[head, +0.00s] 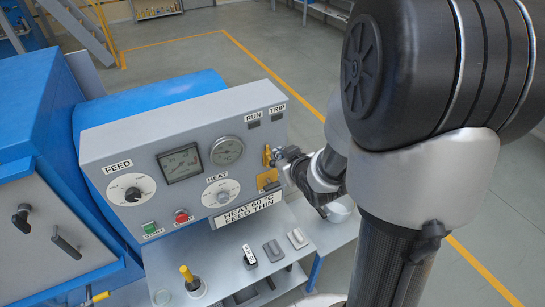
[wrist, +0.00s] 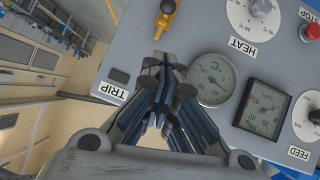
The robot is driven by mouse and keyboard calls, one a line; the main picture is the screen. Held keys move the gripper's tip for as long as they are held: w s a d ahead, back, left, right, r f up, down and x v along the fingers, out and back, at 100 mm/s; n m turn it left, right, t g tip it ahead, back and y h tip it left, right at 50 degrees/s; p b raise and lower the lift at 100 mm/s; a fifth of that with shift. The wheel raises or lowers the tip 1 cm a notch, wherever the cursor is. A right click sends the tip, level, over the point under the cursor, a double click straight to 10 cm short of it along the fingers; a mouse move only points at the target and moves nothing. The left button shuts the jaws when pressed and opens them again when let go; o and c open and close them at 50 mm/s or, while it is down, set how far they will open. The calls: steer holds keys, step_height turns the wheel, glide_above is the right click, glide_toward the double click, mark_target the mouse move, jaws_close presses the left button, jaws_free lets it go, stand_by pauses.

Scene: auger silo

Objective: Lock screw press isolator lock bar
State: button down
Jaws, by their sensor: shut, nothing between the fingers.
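A small upright yellow fitting (head: 267,156) is on the right side of the grey control panel, with a wider yellow plate (head: 268,178) below it. I cannot tell for certain which of these is the isolator lock bar. In the wrist view, a yellow piece with a dark round end (wrist: 163,22) is at the top, just beyond my fingertips. My gripper (wrist: 166,72) is shut and empty, in front of the panel. In the head view my gripper (head: 284,153) is just right of the upright fitting and partly overlaps that area. Contact cannot be told.
The panel (head: 125,150) also carries a FEED dial (head: 130,189), a HEAT dial (head: 220,193), a square meter (head: 180,163), a round gauge (head: 227,150) and START and STOP buttons. A grey shelf (head: 225,265) below holds small items. Open floor is behind.

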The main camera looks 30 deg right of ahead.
glide_above(272, 164)
steer(key=s, duration=0.2)
step_height(272, 164, down, 5)
steer(key=f, duration=0.2)
steer(key=f+p, duration=0.1)
steer(key=f, duration=0.1)
steer(key=shift+w+f, duration=0.1)
steer(key=shift+w, duration=0.3)
step_height(272, 164, down, 4)
steer(key=b, duration=0.4)
steer(key=shift+r, duration=0.2)
